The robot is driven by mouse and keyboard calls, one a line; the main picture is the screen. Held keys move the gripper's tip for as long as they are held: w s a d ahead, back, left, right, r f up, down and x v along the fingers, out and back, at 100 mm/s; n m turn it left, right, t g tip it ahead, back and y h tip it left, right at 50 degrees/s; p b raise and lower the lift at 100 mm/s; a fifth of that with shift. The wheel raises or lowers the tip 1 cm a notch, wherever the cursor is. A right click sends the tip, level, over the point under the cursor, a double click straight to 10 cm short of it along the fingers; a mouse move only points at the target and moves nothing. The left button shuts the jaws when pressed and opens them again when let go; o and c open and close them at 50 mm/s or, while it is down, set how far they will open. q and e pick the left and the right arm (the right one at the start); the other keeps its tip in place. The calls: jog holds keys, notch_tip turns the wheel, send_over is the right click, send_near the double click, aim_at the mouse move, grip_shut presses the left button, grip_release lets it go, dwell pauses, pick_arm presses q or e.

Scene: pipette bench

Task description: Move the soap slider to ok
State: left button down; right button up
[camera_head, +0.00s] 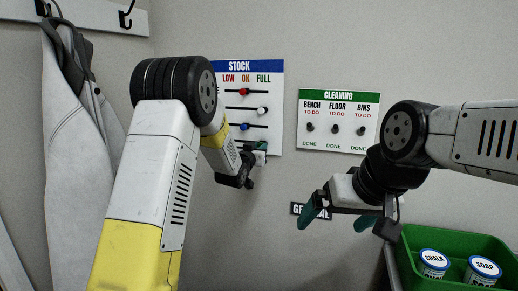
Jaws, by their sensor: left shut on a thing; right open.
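The white STOCK board (274,82) hangs on the wall with LOW, OK and FULL columns. A red knob (243,92) and a blue knob (244,126) sit near the OK column. A white knob (262,109) sits under FULL. My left arm hides the row labels, so I cannot read which slider is soap. My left gripper (254,158) is at the lowest row, toward the FULL side, shut on a slider knob that its fingers hide. My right gripper (335,217) is open and empty, below the CLEANING board and away from the STOCK board.
The CLEANING board (340,98) with several dark knobs hangs to the right. A grey coat (70,150) hangs at left. A dark wall label is partly behind my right gripper.

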dwell(0.6)
pick_arm(q)
jog(key=w+a, duration=0.2)
jog(key=a, duration=0.4)
jog(key=shift+a, duration=0.35)
jog(key=shift+w, duration=0.1)
jog(key=c, duration=1.2)
grip_release()
jog(key=shift+c, duration=0.2)
jog(key=v, duration=0.8)
jog(key=shift+r, duration=0.1)
